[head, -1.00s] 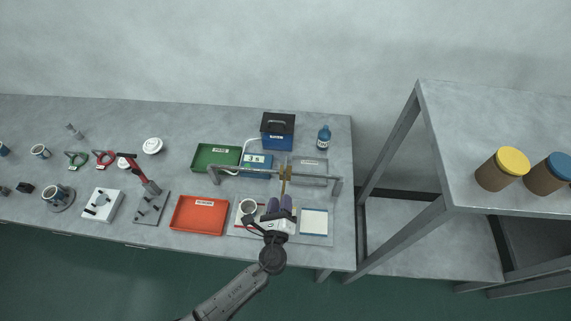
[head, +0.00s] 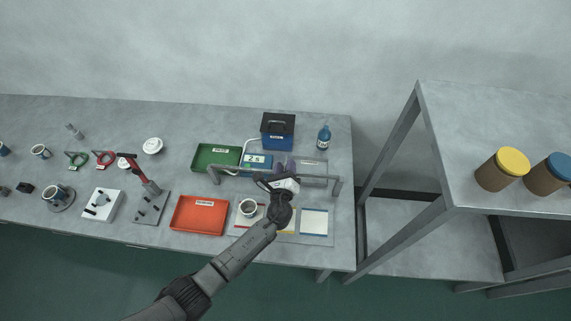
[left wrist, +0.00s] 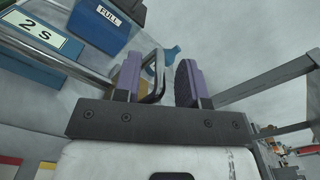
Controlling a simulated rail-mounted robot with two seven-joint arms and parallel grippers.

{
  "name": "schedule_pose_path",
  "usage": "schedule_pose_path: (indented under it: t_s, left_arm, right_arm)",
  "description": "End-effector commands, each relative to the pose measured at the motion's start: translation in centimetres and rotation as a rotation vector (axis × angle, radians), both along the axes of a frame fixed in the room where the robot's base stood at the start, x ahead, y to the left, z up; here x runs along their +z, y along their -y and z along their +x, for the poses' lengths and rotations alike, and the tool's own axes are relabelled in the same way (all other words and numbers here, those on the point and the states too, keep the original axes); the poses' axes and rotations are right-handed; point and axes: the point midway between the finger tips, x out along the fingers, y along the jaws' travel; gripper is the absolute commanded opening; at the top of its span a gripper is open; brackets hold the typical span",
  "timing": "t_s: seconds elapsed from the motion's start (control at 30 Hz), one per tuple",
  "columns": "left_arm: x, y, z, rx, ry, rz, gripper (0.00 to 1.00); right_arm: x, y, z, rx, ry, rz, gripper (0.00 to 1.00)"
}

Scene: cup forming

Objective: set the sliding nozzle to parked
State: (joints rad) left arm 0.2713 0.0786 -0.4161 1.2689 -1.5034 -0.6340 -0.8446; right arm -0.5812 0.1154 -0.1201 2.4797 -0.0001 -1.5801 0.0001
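The rail (head: 318,177) is a grey bar on posts over the right part of the bench; it also shows in the left wrist view (left wrist: 265,86). My left gripper (head: 283,166) has reached the rail and hides the tan sliding nozzle in the head view. In the left wrist view, the purple fingers of the gripper (left wrist: 158,82) stand apart. A dark loop handle shows between them, nearer the left finger. A tan piece of the nozzle (left wrist: 147,77) shows behind that finger. I cannot tell whether the fingers touch it. My right gripper is out of view.
A blue "2 s" box (head: 256,160) and a blue box with a black handle (head: 277,138) stand behind the rail, with a blue bottle (head: 324,138) to the right. Green (head: 204,165) and red (head: 182,228) trays lie left.

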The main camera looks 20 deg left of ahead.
Motion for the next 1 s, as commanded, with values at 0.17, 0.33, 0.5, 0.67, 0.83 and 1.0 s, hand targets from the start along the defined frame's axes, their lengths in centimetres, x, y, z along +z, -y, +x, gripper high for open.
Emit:
schedule_pose_path:
  t_s: [0.17, 0.33, 0.5, 0.67, 0.83, 1.0]
  left_arm:
    - [0.0, -0.25, 0.96, 0.0, 0.0, 0.0, 0.38]
    - [-0.03, -0.3, 1.13, 0.0, -0.001, 0.0, 0.38]
    - [-0.01, -0.3, 1.12, -0.001, -0.001, -0.001, 0.38]
    - [-0.01, -0.29, 1.11, -0.001, -0.001, -0.001, 0.24]
    - [-0.01, -0.3, 1.11, -0.001, -0.001, -0.001, 0.07]
    - [-0.01, -0.29, 1.1, -0.001, -0.001, -0.001, 0.0]
  right_arm:
    - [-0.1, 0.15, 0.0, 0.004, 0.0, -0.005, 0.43]
    - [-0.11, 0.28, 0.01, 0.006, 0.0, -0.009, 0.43]
    - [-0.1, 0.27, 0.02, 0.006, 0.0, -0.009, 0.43]
    - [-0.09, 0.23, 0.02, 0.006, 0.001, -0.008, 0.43]
    - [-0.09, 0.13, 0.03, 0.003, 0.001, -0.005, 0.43]
    - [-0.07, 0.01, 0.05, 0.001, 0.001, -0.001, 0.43]
